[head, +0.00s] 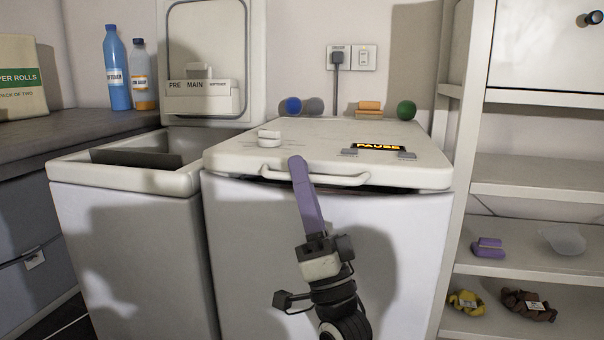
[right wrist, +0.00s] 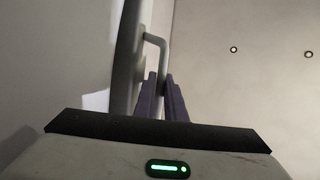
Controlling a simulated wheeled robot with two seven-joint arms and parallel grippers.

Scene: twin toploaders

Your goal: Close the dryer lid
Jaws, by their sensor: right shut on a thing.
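The dryer appears to be the right-hand white toploader (head: 260,240). Its lid (head: 330,140) is down almost flat, with a narrow dark gap under its front edge. A bar handle (head: 335,180) runs along that edge; it also shows in the right wrist view (right wrist: 157,41). My right gripper (head: 297,162) reaches up from below with its purple fingers at the left part of the handle, shut on it. The fingers also show in the right wrist view (right wrist: 162,80), and they hide part of the handle. My left gripper is not in view.
The left toploader (head: 130,240) stands open, its raised lid (head: 213,50) bearing a PRE/MAIN/SOFTENER drawer. A white knob (head: 269,137) and a PAUSE display (head: 378,147) sit on the dryer lid. Balls and an orange block (head: 369,107) lie behind it. Shelves (head: 530,180) stand right.

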